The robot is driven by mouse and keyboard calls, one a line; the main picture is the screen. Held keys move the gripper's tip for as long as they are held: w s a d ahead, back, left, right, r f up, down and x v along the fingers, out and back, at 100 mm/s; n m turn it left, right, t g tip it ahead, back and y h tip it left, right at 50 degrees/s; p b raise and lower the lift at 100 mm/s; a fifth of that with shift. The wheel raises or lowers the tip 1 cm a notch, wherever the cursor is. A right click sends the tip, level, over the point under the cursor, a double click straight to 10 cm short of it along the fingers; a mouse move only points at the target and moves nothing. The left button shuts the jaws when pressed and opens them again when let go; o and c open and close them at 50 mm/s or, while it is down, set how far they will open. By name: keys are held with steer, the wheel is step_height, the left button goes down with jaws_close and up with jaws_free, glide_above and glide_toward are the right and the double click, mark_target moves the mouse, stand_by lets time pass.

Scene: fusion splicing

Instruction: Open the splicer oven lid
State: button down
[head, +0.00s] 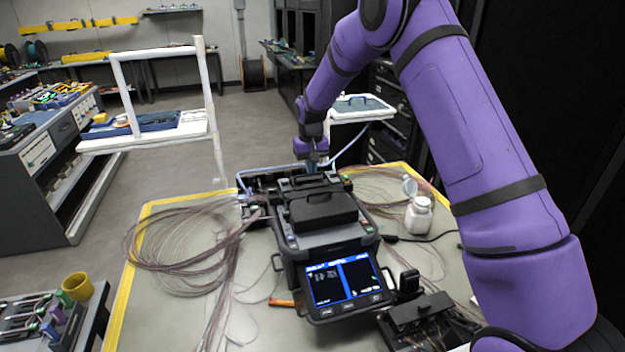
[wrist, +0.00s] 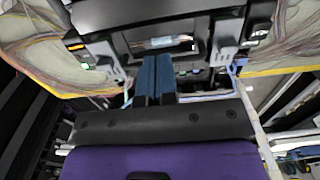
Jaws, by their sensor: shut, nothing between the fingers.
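The dark fusion splicer (head: 320,220) stands on the table with its lit screen (head: 340,284) facing me. Its oven section lies along the far edge of the splicer, and in the wrist view the oven slot (wrist: 160,42) shows a bright strip inside, so the lid looks at least partly raised. My gripper (head: 312,163) is just behind the far edge of the splicer. In the wrist view its blue fingers (wrist: 154,75) are together, empty, and close to the slot's near edge. I cannot tell whether they touch it.
Coiled fibres (head: 185,240) lie left of the splicer. A white bottle (head: 418,216) stands to its right, and a black device (head: 425,318) is at front right. A white cart (head: 165,133) stands beyond the table at left.

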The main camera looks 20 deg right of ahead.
steer(key=shift+s+f, duration=0.1)
steer(key=shift+f, duration=0.75)
steer(key=shift+w, duration=0.25)
steer(key=shift+w+r, duration=0.1)
steer(key=shift+w+r, duration=0.3)
steer(key=shift+w, duration=0.05)
steer(key=shift+w+r, duration=0.15)
steer(key=shift+r, duration=0.25)
stand_by(0.4)
steer(key=shift+w+r, duration=0.2)
steer(key=shift+w+r, duration=0.3)
steer(key=shift+r, duration=0.05)
steer(key=shift+w+r, duration=0.1)
